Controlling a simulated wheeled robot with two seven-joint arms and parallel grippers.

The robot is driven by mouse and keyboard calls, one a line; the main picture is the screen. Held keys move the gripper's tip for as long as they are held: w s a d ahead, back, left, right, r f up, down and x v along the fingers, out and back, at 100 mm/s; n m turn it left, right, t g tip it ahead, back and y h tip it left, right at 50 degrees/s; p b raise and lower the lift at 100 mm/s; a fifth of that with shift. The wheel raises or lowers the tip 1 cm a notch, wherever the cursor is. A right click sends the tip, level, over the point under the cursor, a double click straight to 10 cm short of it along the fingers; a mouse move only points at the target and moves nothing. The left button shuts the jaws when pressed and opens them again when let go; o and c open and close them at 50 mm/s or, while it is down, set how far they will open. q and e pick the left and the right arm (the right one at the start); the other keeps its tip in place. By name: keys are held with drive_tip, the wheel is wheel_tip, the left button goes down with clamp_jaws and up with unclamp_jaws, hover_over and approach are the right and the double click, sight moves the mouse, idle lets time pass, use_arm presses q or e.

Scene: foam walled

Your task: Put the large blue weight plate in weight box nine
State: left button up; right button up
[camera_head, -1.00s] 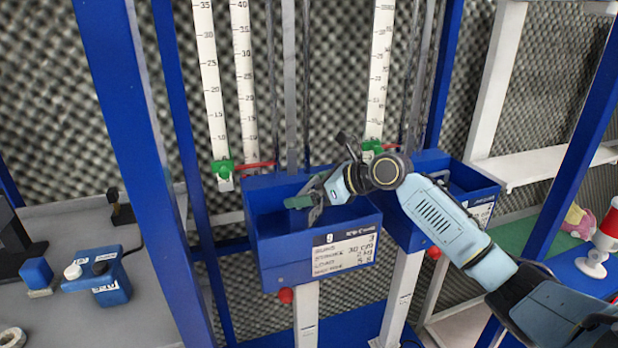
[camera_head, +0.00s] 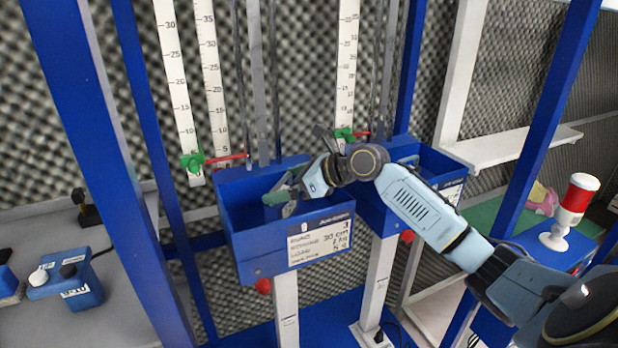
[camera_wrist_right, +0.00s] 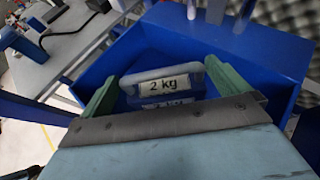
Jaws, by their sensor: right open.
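Weight box nine (camera_head: 252,248) is the open-topped blue box with a "9" on its front label, left of centre in the head view. My right gripper (camera_head: 284,192) is at its open top, with the fingers pointing in. In the right wrist view the green fingers of the gripper (camera_wrist_right: 160,72) are spread apart. A blue plate with a "2 kg" label (camera_wrist_right: 163,86) shows between them, inside the box (camera_wrist_right: 262,50). I cannot tell whether a finger touches it. In the head view the plate is hidden by the box wall. My left gripper is not in view.
A second blue box (camera_head: 432,172) stands close on the right, under my right arm. Blue frame posts (camera_head: 88,130) rise on both sides. A grey table (camera_head: 120,270) with blue devices is at left. A red-and-white beacon (camera_head: 572,205) stands at right.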

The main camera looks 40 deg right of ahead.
drive_tip(key=b+v, duration=0.1)
drive_tip(key=v, duration=0.9)
drive_tip(key=shift+s+r+b, duration=0.15)
drive_tip(key=shift+s+b, duration=0.15)
drive_tip(key=shift+b, duration=0.1)
drive_tip(key=shift+d, duration=0.15)
drive_tip(key=shift+c, duration=0.4)
